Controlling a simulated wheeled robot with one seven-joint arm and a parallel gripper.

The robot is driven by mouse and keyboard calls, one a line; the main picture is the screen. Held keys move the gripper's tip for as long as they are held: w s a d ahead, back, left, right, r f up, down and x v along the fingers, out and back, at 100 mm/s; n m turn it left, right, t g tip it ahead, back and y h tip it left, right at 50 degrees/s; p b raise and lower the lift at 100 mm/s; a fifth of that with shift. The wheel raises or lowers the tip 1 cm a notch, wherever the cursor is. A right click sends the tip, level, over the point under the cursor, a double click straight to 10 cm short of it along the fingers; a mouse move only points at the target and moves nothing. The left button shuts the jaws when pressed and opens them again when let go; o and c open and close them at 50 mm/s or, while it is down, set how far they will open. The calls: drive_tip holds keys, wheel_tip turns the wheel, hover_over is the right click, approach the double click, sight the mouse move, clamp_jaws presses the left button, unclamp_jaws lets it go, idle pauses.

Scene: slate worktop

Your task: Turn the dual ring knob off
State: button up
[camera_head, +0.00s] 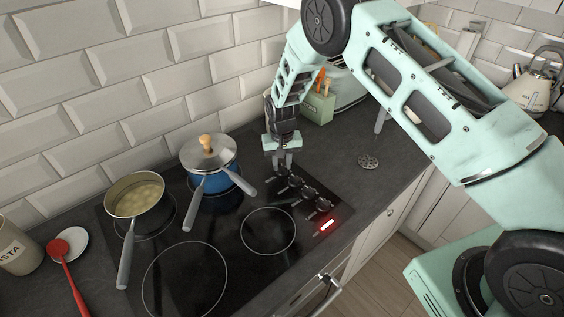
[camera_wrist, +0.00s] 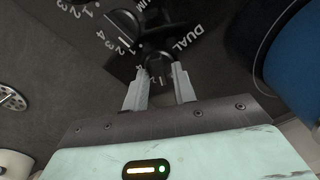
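The dual ring knob (camera_wrist: 158,62) is dark and sits beside the white word DUAL in the wrist view. My gripper (camera_wrist: 160,72) has its two pale fingers apart, with their tips at either side of this knob. I cannot tell whether they touch it. In the head view my gripper (camera_head: 282,168) points down over the far end of the knob row, and it partly hides the knob there (camera_head: 281,184). The knob's exact setting is hard to read, as the fingers cover part of the dial.
Several other black knobs (camera_head: 311,193) follow toward the front, near a lit red display (camera_head: 327,225). A blue lidded pot (camera_head: 212,183) stands close left of my gripper. An uncovered pan (camera_head: 139,202) is further left. The front rings of the hob (camera_head: 268,231) are bare.

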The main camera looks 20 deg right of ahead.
clamp_jaws()
drive_tip(key=n+b, duration=0.2)
drive_tip(key=shift+f+n+b, duration=0.2)
drive_tip(key=shift+n+b, duration=0.1)
drive_tip(key=shift+b, duration=0.05)
drive_tip(key=shift+r+n+b, duration=0.15)
drive_tip(key=shift+n+b, duration=1)
drive_tip(key=shift+n, duration=0.55)
drive_tip(key=shift+o, duration=1.5)
unclamp_jaws()
drive_tip(key=shift+r, duration=0.15)
